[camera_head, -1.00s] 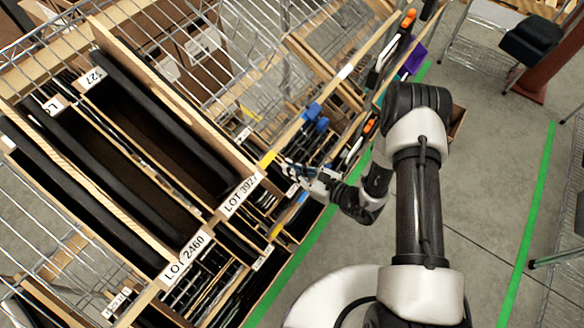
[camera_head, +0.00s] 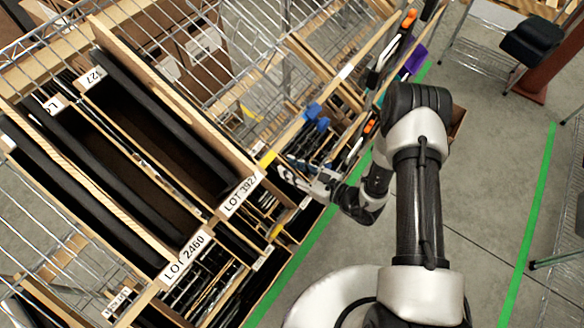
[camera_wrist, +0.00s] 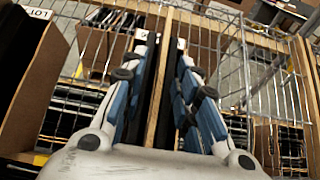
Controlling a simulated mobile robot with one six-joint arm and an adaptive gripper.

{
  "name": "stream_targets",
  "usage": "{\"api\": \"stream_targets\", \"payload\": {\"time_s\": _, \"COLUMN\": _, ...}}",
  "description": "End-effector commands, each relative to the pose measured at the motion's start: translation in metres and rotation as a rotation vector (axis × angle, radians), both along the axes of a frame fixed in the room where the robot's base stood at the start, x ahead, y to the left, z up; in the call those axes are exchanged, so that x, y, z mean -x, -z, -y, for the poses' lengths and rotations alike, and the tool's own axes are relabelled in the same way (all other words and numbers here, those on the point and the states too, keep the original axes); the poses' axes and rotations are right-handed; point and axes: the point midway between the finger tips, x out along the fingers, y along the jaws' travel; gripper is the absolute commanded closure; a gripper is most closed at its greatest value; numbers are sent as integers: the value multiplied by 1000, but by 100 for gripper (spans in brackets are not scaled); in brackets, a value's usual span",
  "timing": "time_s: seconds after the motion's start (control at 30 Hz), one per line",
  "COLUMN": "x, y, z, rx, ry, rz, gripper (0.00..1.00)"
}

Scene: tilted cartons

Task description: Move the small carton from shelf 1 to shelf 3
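My gripper (camera_wrist: 163,45) points into the rack in the wrist view. Its two blue-padded fingers stand apart, with a light wooden edge and a dark panel showing in the gap. I cannot see it clamped on anything. In the head view my gripper (camera_head: 287,174) is small, beside the rack's right side near the LOT 3927 label (camera_head: 241,194). I cannot tell which box is the small carton, or which levels are shelf 1 and shelf 3. Brown cartons (camera_head: 172,42) show behind the wire at the upper left.
A wooden-framed rack with dark slots (camera_head: 165,130) fills the left, with a LOT 2460 label (camera_head: 187,256) in front. Wire mesh (camera_wrist: 225,45) crosses close to my gripper's right. The grey floor (camera_head: 490,190) right of my arm is open, with a green line (camera_head: 533,200).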

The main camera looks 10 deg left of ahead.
Motion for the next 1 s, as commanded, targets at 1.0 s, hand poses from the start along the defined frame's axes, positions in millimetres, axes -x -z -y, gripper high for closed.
{"api": "stream_targets", "payload": {"time_s": 1.0, "x": 45, "y": -24, "z": 109, "rx": 1, "ry": 1, "rz": 0, "gripper": 72}}
